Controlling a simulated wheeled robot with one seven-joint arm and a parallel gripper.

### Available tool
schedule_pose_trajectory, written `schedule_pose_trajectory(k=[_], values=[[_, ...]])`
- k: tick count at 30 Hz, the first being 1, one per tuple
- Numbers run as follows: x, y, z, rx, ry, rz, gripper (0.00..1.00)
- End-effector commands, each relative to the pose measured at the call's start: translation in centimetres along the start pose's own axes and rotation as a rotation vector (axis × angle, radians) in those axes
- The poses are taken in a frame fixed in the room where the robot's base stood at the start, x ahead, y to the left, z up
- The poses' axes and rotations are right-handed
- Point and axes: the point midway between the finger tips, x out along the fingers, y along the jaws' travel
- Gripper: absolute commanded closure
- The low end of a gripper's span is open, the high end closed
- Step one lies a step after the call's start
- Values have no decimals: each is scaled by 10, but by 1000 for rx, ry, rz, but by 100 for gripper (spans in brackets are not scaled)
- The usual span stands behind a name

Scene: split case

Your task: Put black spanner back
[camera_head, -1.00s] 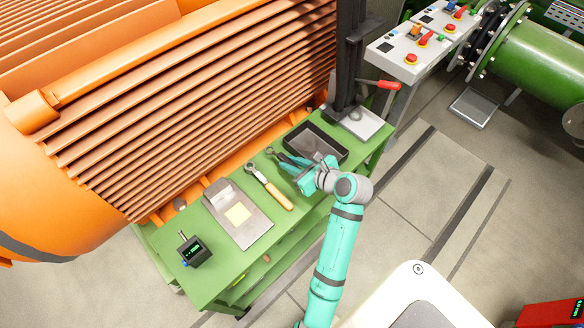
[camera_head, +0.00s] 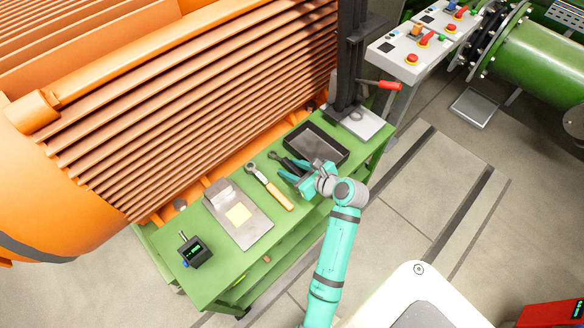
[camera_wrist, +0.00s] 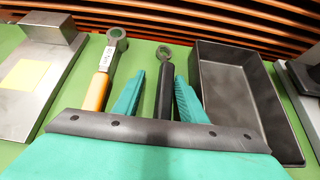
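The black spanner (camera_wrist: 165,88) lies on the green bench with its ring end away from me. Its ring end also shows in the head view (camera_head: 273,155). In the head view my gripper (camera_head: 291,168) is low over the bench. The near end of the handle is hidden behind the gripper body. The black tray (camera_head: 318,145) stands just right of the spanner; it looks empty.
An orange-handled ratchet (camera_head: 268,187) lies close on the left, near my left finger in the wrist view. Further left are a metal plate with a yellow note (camera_head: 238,214) and a small dark device (camera_head: 195,252). A black column (camera_head: 349,60) stands behind right.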

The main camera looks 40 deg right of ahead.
Motion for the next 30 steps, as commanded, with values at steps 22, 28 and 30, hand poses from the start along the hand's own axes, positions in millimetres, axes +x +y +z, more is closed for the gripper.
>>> schedule_pose_trajectory(k=[22, 28, 30], values=[[-72, -2, 3, 0, -1, -6, 63], [-105, -1, 3, 0, 0, -4, 63], [-112, -1, 4, 0, -1, -2, 63]])
